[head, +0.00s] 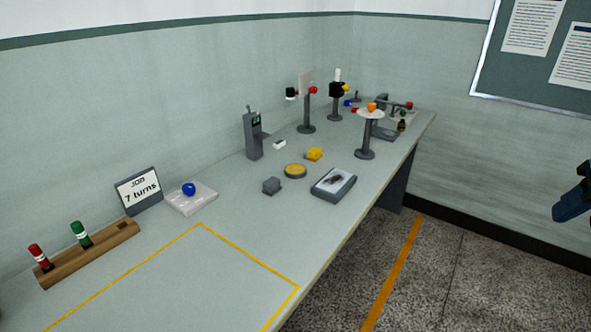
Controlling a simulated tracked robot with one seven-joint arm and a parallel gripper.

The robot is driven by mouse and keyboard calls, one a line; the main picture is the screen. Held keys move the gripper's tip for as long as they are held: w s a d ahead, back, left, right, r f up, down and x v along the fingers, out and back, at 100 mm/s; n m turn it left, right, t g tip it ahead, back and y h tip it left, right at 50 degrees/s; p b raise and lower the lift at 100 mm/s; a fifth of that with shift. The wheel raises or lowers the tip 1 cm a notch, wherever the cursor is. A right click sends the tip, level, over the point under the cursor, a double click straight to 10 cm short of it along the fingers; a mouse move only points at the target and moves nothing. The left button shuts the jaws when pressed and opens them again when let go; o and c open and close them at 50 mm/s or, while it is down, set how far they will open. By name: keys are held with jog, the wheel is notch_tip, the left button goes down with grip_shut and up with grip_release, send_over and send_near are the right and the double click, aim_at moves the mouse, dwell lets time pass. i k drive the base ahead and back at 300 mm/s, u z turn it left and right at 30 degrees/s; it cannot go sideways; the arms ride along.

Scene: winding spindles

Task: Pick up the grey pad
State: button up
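A small grey block (271,186), which looks like the grey pad, lies on the bench near its middle, just left of a round yellow-topped disc (295,171). A flat dark-grey box (334,184) with a pale top and a black smear lies to its right, by the bench's front edge. A dark blue part at the right edge appears to be my gripper (572,196). It is off the bench, far right of the grey block and touching nothing visible. It is partly cut off, so its opening does not show.
A yellow block (314,154) and a grey upright device (252,134) stand behind the grey block. Several posts with coloured knobs stand farther back, including a white-topped stand (367,135). A wooden rack (88,253) and job sign (139,191) are left. The yellow-outlined area is clear.

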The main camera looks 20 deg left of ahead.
aim_at(271, 187)
jog(key=u, duration=0.35)
jog(key=i, duration=1.55)
jog(key=u, duration=0.5)
